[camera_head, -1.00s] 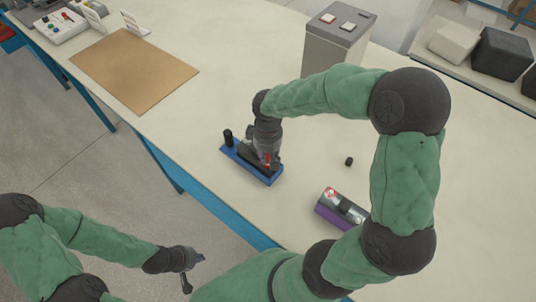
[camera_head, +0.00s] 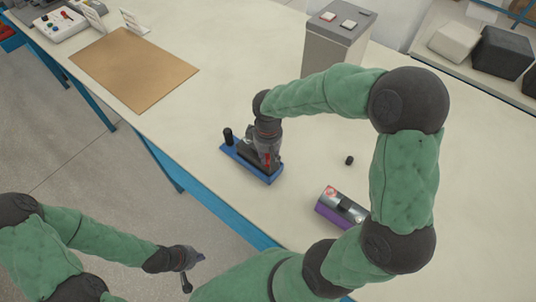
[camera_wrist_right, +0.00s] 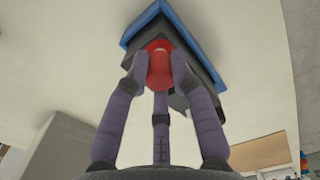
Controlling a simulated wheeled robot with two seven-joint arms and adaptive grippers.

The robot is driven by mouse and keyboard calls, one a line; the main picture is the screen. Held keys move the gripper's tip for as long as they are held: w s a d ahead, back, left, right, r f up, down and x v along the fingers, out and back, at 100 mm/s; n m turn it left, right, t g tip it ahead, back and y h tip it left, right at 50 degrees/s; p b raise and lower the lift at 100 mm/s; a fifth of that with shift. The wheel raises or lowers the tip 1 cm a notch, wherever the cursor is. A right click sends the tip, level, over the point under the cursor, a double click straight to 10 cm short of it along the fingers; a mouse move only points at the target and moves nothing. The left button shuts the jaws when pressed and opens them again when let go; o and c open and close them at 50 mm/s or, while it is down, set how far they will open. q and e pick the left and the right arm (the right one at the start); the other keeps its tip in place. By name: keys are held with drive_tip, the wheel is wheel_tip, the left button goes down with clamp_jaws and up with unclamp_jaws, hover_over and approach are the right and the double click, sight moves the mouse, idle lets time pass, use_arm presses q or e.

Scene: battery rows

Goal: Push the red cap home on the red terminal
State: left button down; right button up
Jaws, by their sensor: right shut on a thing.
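The red cap (camera_wrist_right: 159,68) is between the fingers of my right gripper (camera_wrist_right: 160,75), against the dark battery body in the wrist view. In the head view the red cap shows only as a small red patch (camera_head: 267,159). My right gripper (camera_head: 266,158) points down over the dark battery on a blue base (camera_head: 230,151) and is shut on the cap. The red terminal is hidden under the cap and fingers, so I cannot tell how far down the cap sits. My left gripper (camera_head: 192,271) is open and empty, beyond the table's front edge.
A black post (camera_head: 228,136) stands at the blue base's left end. A loose black cap (camera_head: 349,161) lies to the right. A purple-based battery (camera_head: 330,216) lies near my right arm. A grey box (camera_head: 333,50) and brown mat (camera_head: 134,70) stand farther back.

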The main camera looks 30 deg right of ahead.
drive_tip(key=shift+f+b, duration=0.35)
drive_tip(key=shift+f, duration=0.15)
idle(0.6)
drive_tip(key=o, duration=1.3)
drive_tip(key=shift+o, duration=0.2)
drive_tip(key=shift+r, duration=0.1)
drive_tip(key=shift+r+p, duration=2.8)
drive_tip(key=shift+r, duration=0.65)
